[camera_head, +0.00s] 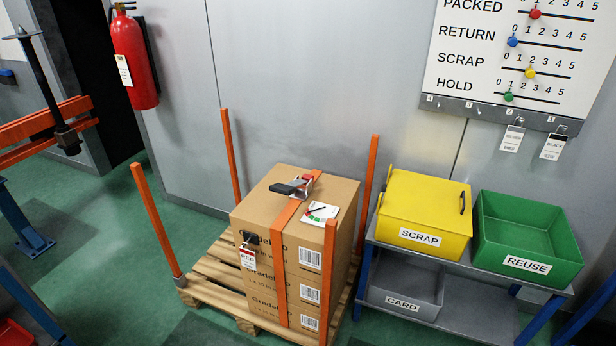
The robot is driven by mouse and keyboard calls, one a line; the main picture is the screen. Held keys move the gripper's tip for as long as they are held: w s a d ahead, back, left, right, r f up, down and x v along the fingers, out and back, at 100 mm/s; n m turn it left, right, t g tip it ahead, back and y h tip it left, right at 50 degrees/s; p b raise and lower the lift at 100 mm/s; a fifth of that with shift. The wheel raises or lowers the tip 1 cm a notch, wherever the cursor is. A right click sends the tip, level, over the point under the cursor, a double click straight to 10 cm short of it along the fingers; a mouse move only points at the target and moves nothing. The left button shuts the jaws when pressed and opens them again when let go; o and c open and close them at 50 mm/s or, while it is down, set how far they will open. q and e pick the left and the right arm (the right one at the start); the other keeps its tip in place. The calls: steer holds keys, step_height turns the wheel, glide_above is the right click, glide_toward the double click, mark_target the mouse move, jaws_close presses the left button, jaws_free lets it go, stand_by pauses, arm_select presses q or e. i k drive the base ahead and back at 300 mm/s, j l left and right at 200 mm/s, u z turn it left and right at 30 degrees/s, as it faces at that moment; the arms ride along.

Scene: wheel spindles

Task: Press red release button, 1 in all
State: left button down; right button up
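A strap tool (293,187) with a black lever and a small red-and-silver part sits on top of the stacked cartons (262,208), on the orange strap (286,219). The red part is too small for me to tell whether it is a button. No other clear red button shows. A tag reading RED (248,258) hangs from a black clip on the cartons' left front face. A white card with a coloured dial (320,213) lies on top beside the strap. Neither of my grippers is in view.
The cartons stand on a wooden pallet (205,268) with orange corner posts (155,222). A bench at right holds a yellow SCRAP bin (421,236) and a green REUSE bin (513,265). A fire extinguisher (134,62) hangs on the wall. Green floor lies clear left of the pallet.

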mark_target(306, 177)
steer(key=i+j+z, duration=0.1)
steer(key=i+z, duration=0.2)
steer(key=i, duration=0.15)
steer(key=i+j+z, duration=0.25)
steer(key=i, duration=0.25)
steer(key=i+j+z, duration=0.3)
steer(key=i, duration=0.15)
steer(key=l, duration=0.1)
